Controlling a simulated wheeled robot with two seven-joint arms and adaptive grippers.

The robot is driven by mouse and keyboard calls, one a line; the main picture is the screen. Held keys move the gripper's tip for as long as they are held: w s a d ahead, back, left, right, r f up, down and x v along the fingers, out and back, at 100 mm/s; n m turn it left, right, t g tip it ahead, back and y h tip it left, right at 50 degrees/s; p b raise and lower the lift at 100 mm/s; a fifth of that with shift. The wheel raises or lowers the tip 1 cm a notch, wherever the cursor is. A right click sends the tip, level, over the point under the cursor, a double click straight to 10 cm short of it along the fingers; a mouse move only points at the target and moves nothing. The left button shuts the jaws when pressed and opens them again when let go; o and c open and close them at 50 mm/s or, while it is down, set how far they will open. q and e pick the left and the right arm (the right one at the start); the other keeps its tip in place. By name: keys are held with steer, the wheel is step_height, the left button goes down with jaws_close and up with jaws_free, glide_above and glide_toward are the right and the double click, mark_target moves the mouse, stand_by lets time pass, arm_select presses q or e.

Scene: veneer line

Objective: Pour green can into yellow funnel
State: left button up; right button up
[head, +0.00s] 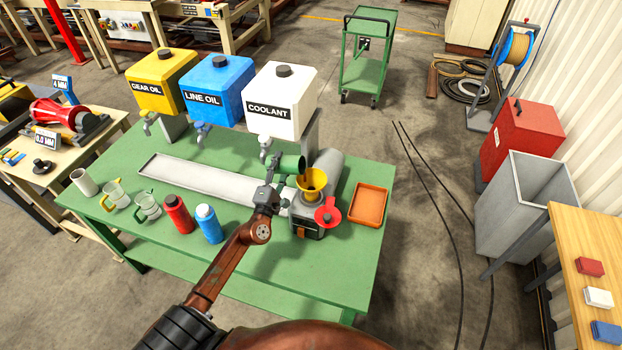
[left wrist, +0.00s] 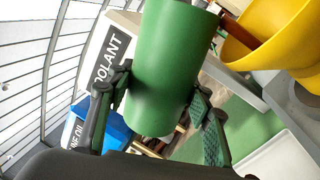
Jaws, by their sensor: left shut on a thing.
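The green can (head: 289,165) is off the table, lying well over on its side, with its rim end to the right, close above and behind the yellow funnel. My left gripper (head: 274,190) is shut around the can; in the left wrist view its fingers (left wrist: 160,108) press both sides of the green can (left wrist: 168,65). The yellow funnel (head: 311,182) stands upright on a dark machine (head: 307,229) at the table's right part. The funnel also shows in the left wrist view (left wrist: 275,35), beside the can's rim. My right gripper is out of view.
A red round part (head: 328,214) sits on the machine, right in front of the funnel. An orange tray (head: 369,204) lies to the right. The coolant tank (head: 280,92) stands behind. Red (head: 178,214) and blue (head: 208,223) bottles and a long grey tray (head: 195,180) lie left.

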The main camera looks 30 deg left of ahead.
arm_select(q)
steer(key=shift+d+r, duration=0.2)
stand_by(0.6)
